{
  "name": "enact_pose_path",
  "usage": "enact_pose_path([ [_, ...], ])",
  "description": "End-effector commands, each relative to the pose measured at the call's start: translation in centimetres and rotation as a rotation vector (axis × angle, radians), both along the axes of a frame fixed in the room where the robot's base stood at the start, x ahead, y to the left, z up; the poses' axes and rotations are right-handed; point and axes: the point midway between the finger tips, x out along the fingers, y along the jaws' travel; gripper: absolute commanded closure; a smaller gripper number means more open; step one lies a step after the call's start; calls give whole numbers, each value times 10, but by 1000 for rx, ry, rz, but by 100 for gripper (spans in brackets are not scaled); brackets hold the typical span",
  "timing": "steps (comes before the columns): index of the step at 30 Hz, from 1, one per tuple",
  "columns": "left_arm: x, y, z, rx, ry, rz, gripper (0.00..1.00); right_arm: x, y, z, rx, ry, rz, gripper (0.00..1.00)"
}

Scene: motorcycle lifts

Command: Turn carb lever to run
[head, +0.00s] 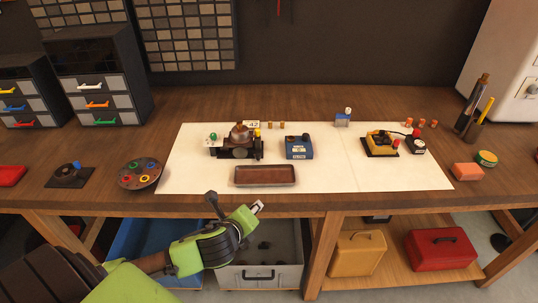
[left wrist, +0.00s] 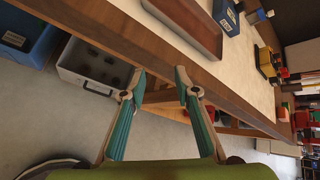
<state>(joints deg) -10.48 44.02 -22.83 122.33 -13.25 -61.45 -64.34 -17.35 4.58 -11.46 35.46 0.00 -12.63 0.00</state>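A small dark carburetor-like assembly (head: 238,144) with a brownish dome stands on the white mat (head: 325,178), left of its middle. It carries a small green-topped part on its left and a yellow part on its right; I cannot tell which part is the lever or how it is set. My left gripper (head: 258,207) is in front of the bench's front edge, nearer to me than the assembly and apart from it. In the left wrist view the left gripper (left wrist: 159,72) has its fingers spread with nothing between them. The assembly is not clearly seen there. My right gripper is not in view.
A brown tray (head: 265,175) lies between the assembly and the bench edge. A blue box (head: 299,147) stands right of the assembly, a yellow-black unit (head: 380,144) farther right. A round dish (head: 140,174) sits left of the mat. A grey bin (head: 262,274) is under the bench.

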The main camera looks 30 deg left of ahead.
Motion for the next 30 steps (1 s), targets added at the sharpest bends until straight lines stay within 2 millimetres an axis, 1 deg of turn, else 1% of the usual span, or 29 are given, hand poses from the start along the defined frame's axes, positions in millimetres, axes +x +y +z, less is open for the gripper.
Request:
enact_pose_path([
  [1,11,12,11,106,-12,-61,71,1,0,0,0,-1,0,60],
  [3,23,21,26,236,-23,-148,71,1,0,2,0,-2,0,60],
  [9,56,56,52,605,-29,-357,71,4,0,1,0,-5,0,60],
  [12,66,69,63,738,-24,-425,71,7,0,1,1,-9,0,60],
  [15,71,74,66,798,-20,-456,71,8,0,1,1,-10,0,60],
  [20,85,78,62,803,-20,-456,71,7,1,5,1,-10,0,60],
  [30,136,90,41,799,-20,-455,71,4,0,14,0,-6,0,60],
])
